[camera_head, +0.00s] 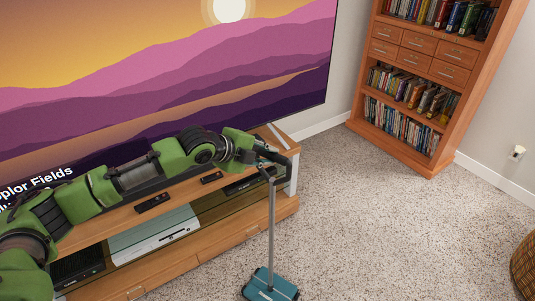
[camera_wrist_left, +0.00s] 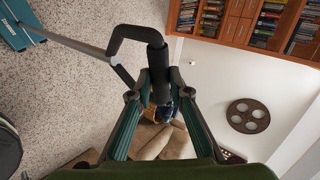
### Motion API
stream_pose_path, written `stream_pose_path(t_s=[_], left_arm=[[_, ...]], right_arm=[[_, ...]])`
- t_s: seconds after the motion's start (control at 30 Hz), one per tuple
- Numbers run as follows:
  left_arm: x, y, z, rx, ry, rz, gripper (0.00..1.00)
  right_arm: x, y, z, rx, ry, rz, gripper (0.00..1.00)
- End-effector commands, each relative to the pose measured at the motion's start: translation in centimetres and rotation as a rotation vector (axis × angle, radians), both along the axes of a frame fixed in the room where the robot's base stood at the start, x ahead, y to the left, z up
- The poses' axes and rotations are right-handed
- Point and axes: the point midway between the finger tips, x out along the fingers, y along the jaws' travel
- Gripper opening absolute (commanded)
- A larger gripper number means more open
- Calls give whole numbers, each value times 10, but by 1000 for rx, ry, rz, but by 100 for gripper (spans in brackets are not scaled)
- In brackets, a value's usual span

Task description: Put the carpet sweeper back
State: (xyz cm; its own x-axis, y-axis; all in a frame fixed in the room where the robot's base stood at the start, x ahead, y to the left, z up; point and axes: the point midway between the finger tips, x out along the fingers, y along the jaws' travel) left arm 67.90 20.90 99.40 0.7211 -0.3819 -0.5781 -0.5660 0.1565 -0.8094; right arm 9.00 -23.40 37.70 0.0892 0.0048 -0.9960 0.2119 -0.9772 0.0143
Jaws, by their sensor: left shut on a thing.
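The carpet sweeper has a teal head (camera_head: 270,286) and a thin grey pole (camera_head: 271,230) that stands nearly upright, in front of the right part of the TV stand. I cannot tell whether its head touches the carpet. My left gripper (camera_head: 268,158) is at the top of the pole, shut on the sweeper's handle. In the left wrist view, the black handle grip (camera_wrist_left: 159,72) lies between the fingers of my left gripper (camera_wrist_left: 161,92), and the teal head (camera_wrist_left: 17,24) shows at the upper left. My right gripper is not in view.
The wooden TV stand (camera_head: 247,232) holds remotes and media boxes beneath a large screen (camera_head: 190,75). A tall bookcase (camera_head: 432,75) stands against the wall at the upper right. A woven basket (camera_head: 524,265) is at the right edge. The carpet (camera_head: 385,220) between them is clear.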

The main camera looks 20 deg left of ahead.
Motion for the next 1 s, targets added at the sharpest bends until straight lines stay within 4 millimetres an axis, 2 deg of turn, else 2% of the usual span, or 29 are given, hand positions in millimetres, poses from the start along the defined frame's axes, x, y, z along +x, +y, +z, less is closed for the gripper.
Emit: stream_pose_path(t_s=[0.07,0.5,0.53,0.6,1.0], left_arm=[[2,-1,3,-6,-12,-1,0],[0,0,-12,0,1,0,0],[-3,1,-19,6,15,1,23],[-3,1,-20,6,17,1,35],[-2,1,-16,4,9,0,35]], right_arm=[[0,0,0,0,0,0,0],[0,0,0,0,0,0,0],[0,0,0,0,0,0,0],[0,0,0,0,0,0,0],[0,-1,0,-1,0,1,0]])
